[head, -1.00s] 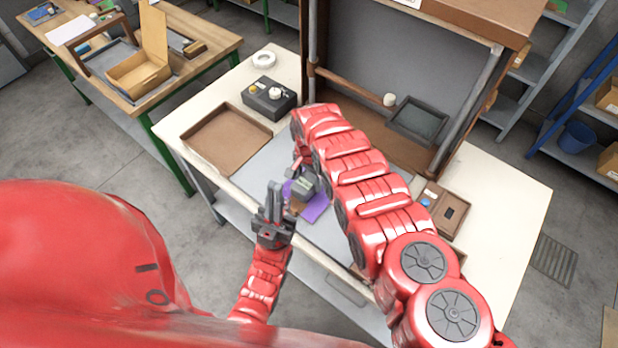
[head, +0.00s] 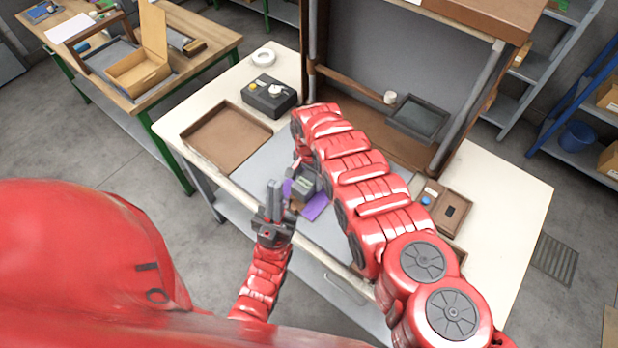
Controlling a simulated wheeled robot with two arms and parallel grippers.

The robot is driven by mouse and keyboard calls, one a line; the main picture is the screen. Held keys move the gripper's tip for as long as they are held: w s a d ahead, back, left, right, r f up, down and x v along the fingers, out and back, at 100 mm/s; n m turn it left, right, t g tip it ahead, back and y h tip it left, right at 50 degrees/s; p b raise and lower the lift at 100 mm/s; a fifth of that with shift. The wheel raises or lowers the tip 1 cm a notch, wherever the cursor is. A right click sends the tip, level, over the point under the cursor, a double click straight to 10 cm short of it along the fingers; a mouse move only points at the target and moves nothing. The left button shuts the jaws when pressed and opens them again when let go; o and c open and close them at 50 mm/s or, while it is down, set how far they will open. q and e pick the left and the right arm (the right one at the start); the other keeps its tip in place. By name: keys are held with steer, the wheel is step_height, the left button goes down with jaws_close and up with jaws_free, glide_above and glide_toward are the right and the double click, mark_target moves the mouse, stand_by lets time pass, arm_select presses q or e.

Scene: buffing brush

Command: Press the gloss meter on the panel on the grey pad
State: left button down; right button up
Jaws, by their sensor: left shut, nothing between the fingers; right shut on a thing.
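The purple panel (head: 316,208) lies on the grey pad (head: 262,165) in the middle of the table, partly covered. A small grey block with a pale top, which looks like the gloss meter (head: 305,187), is over the panel. My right gripper (head: 301,172) is at this block, shut on it, its fingers largely hidden by my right arm. Whether the block touches the panel or is just above it, I cannot tell. My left gripper (head: 272,200) is shut and empty, pointing up just left of the panel and in front of part of the pad.
A brown tray (head: 228,168) lies left of the pad. Behind it are a dark box with knobs (head: 268,95) and a white tape roll (head: 264,57). A brown compartment tray (head: 452,207) is at right. A dark-framed tray (head: 419,118) is at the back. The table's right end is clear.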

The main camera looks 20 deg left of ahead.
steer(key=shift+f+b, duration=0.4)
steer(key=shift+f, duration=0.1)
stand_by(1.1)
step_height(320, 180, up, 2)
steer(key=shift+r+p, duration=0.2)
steer(key=shift+p, duration=0.9)
step_height(320, 180, up, 2)
steer(key=shift+r+p, duration=0.1)
steer(key=shift+p, duration=0.85)
steer(key=shift+r+p, duration=0.95)
steer(key=shift+r, duration=0.35)
steer(key=shift+f, duration=0.15)
